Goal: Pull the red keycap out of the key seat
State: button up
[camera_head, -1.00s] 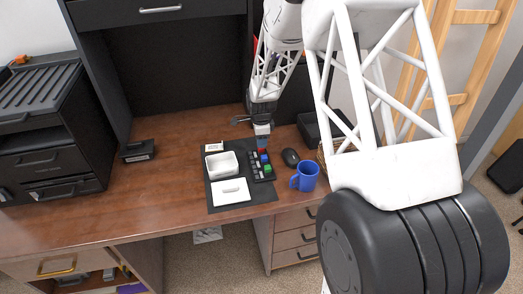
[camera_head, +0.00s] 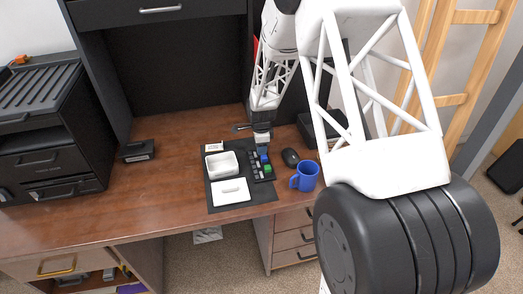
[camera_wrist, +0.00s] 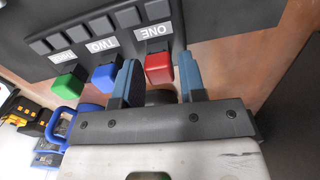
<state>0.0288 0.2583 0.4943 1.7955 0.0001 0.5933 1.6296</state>
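The red keycap (camera_wrist: 158,68) sits at one end of a row of three coloured keycaps on the dark key board (camera_wrist: 100,37), beside the label "ONE". The blue keycap (camera_wrist: 105,76) and green keycap (camera_wrist: 69,80) are beside it. My gripper (camera_wrist: 160,62) is open, with one blue finger on each side of the red keycap. Narrow gaps seem to show; I cannot tell whether either finger touches it. In the head view my gripper (camera_head: 262,142) is low at the board's far end and hides the red keycap, while the blue (camera_head: 264,158) and green (camera_head: 267,168) keycaps show.
A black mouse (camera_head: 290,157) and a blue mug (camera_head: 305,177) stand to the right.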

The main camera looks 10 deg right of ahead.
grip_shut()
jog(key=shift+r, duration=0.7)
dwell(0.8)
jog(key=shift+r, duration=1.4)
